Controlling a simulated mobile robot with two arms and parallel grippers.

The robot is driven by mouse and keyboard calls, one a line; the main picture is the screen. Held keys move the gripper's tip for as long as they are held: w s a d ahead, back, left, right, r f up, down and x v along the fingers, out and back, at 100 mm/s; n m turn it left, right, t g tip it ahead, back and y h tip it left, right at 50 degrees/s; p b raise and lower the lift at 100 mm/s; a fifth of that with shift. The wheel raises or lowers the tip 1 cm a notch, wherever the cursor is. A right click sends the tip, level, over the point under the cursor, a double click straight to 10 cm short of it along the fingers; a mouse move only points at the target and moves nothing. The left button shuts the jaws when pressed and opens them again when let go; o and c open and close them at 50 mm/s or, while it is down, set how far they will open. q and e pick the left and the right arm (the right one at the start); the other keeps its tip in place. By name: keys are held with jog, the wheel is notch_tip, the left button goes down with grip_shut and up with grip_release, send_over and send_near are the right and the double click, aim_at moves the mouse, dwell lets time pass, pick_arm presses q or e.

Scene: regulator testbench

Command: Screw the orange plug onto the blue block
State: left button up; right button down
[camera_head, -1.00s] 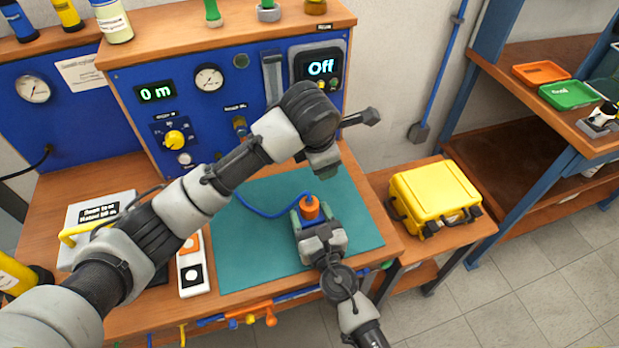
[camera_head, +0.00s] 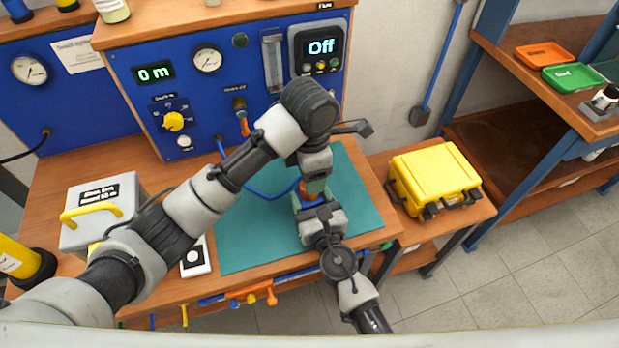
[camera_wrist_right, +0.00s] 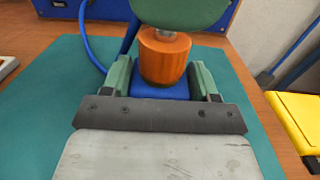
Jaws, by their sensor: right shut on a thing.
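The orange plug (camera_wrist_right: 163,58) sits upright on top of the blue block (camera_wrist_right: 161,91) in the right wrist view. I cannot tell how far it is screwed in. My right gripper (camera_wrist_right: 161,80) is shut on the block, one green finger on each side, above the teal mat (camera_head: 248,240). My left gripper (camera_head: 315,186) points down right over the plug in the head view, covering most of the plug. In the right wrist view a green finger (camera_wrist_right: 180,10) of it hangs above the plug, close to its top. Its jaw opening is hidden.
A blue hose (camera_head: 262,192) runs from behind the block towards the blue test panel (camera_head: 210,110). A white box with a yellow handle (camera_head: 100,212) stands left, a yellow case (camera_head: 435,180) right. The mat is clear left of the block.

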pick_arm(q)
notch_tip(320, 180, down, 4)
jog(key=shift+d+r, duration=0.15)
jog(key=shift+f, duration=0.7)
jog(key=c, duration=0.9)
jog(key=shift+a+m, duration=0.2)
jog(key=shift+m, duration=1.5)
jog(key=o, duration=1)
